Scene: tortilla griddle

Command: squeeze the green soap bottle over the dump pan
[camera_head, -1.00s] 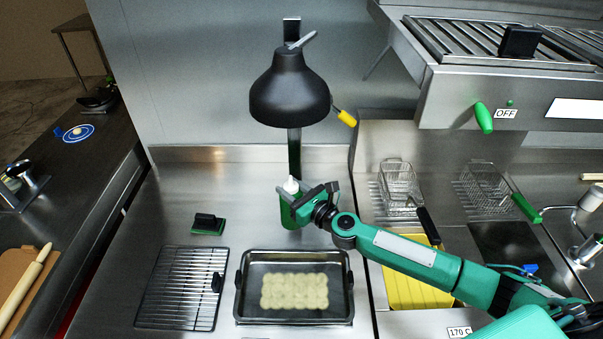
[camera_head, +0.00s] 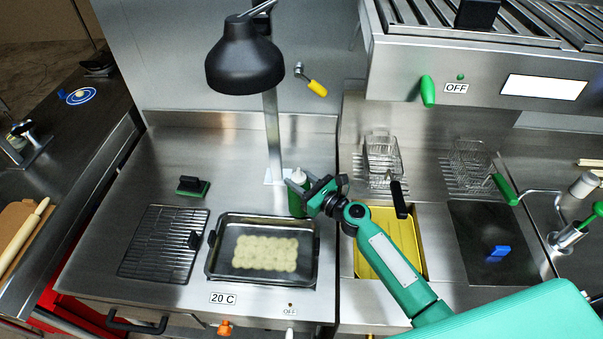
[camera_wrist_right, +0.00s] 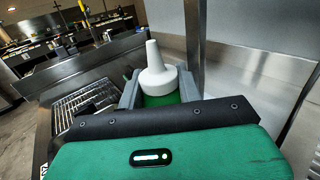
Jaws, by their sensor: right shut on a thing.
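The green soap bottle (camera_head: 297,195) with a white nozzle stands upright at the back right of the dump pan. My right gripper (camera_head: 304,192) is shut around it from the right. In the right wrist view the bottle's white cap (camera_wrist_right: 157,70) shows between the two grey fingers of my right gripper (camera_wrist_right: 158,92); most of the body is hidden. The dump pan (camera_head: 213,262) is a dark metal tray holding several pale round pieces. The bottle is beside and behind the pan, not over its middle. I cannot tell whether its base touches the counter. My left gripper is not in view.
A black lamp (camera_head: 244,62) hangs behind the pan on a post (camera_head: 272,135). A wire rack (camera_head: 160,245) and a green-based scrubber (camera_head: 192,187) lie left. Fryer baskets (camera_head: 382,155) and a yellow fryer well (camera_head: 378,262) are right. The back-left steel counter is clear.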

